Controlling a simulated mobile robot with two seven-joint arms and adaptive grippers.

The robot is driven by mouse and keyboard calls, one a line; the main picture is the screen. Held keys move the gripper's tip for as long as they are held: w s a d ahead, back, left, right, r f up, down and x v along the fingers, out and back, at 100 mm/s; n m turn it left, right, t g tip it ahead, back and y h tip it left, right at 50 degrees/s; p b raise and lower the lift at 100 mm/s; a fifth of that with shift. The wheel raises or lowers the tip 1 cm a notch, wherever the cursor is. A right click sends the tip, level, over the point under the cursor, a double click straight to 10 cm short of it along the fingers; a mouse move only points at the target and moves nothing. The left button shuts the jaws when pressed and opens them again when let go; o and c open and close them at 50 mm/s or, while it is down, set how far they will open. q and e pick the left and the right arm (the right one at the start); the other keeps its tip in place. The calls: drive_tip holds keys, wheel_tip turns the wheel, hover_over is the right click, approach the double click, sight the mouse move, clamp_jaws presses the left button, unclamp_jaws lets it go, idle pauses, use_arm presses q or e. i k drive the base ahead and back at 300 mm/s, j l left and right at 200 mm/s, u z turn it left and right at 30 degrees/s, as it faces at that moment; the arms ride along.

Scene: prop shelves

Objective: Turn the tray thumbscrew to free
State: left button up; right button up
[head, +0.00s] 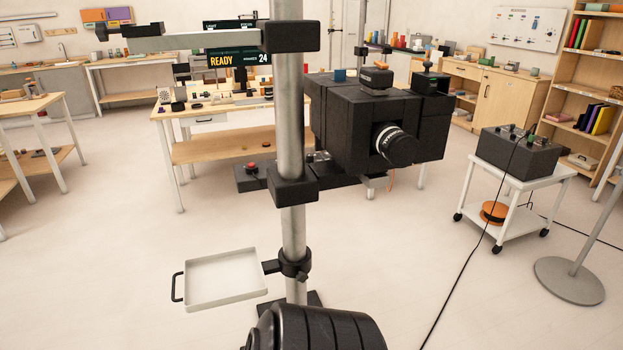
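A shallow pale tray (225,296) with a black handle (176,287) on its left side is held out to the left of a grey upright pole (293,232). A black clamp collar (294,264) around the pole carries the tray on a short arm. A small dark knob seems to stick out at the collar's lower right, but it is too small to tell whether it is the thumbscrew or how it is turned. The tray looks empty and about level. Neither of my grippers is in view.
A black box camera (350,118) with a lens is mounted on the pole above the tray. A dark rounded shape stands at the bottom centre, in front of the pole's foot. A white cart (515,176) and a black cable are at right. Floor around the tray is clear.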

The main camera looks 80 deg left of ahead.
sight(302, 278)
drive_tip(key=i+u, duration=0.2)
drive_tip(key=u, duration=0.2)
drive_tip(key=i+u, duration=0.15)
drive_tip(key=u, duration=0.25)
drive_tip(key=i+u, duration=0.2)
drive_tip(key=u, duration=0.2)
drive_tip(key=i+l+u, duration=0.15)
drive_tip(key=u, duration=0.25)
drive_tip(key=i+l+u, duration=0.15)
drive_tip(key=u, duration=0.3)
